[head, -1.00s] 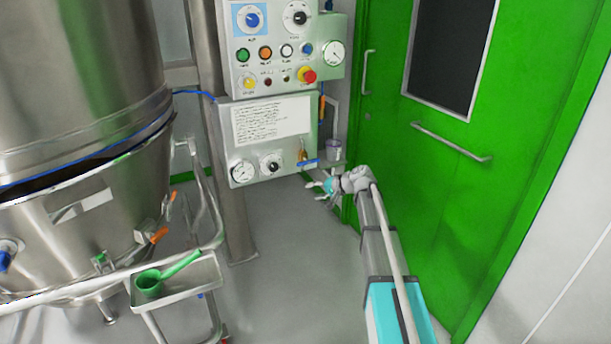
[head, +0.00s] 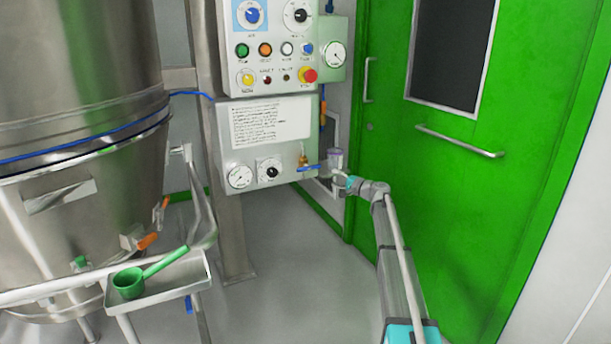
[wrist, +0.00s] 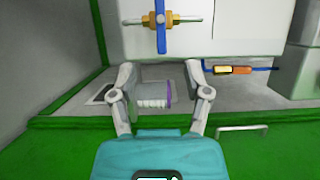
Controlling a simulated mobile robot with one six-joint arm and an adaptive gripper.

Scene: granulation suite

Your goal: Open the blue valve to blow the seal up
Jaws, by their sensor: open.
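The blue valve is a brass body (head: 303,160) with a blue lever (head: 310,168) at the lower right of the white panel. In the wrist view the blue lever (wrist: 161,28) lies crosswise to the silver pipe stubs and stands beyond my fingertips, near the top. My gripper (wrist: 160,72) is open, with nothing seen between its fingers at the tips. In the head view my gripper (head: 341,181) is small, to the right of and slightly below the lever, and looks apart from it.
A clear cup with a purplish rim (head: 336,159) hangs beside the panel, close to my gripper. The green door (head: 460,200) stands right of my arm. A steel vessel (head: 80,180) and a tray with a green scoop (head: 130,282) are left. Floor between is clear.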

